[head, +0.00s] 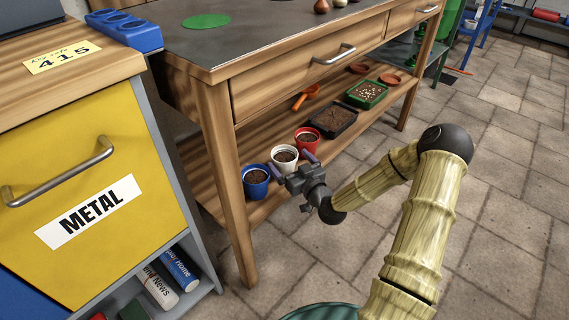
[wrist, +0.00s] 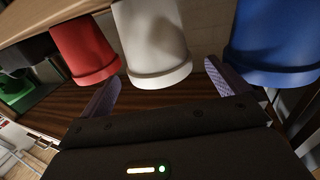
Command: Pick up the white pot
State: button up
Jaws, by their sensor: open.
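The white pot (head: 284,157), filled with dark soil, stands upright on the low wooden shelf between the red pot and the blue pot. My gripper (head: 293,162) is at the shelf's front edge, open and empty, its fingers pointing at the white pot. In the wrist view, which looks upside down, the white pot (wrist: 152,42) is centred. The two fingertips of my gripper (wrist: 161,73) lie to either side of its rim, with a visible gap on each side. I cannot tell how far the pot reaches between the fingers.
The blue pot (head: 256,178) and red pot (head: 307,137) stand close on either side. A black soil tray (head: 332,120), orange scoop (head: 305,96) and green tray (head: 366,94) lie farther along the shelf. The bench drawer (head: 305,65) overhangs above. Tiled floor (head: 490,190) is clear at right.

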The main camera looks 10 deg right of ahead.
aim_at(278, 147)
jog(key=shift+w+a+f+b, duration=0.1)
jog(key=shift+w+f+b, duration=0.05)
jog(key=shift+w+b, duration=0.15)
jog(key=b+x, duration=0.3)
jog(key=x, duration=0.1)
jog(key=shift+w+a, duration=0.1)
jog(key=shift+w, duration=0.2)
jog(key=c, duration=1.1)
jog(key=shift+r, duration=0.25)
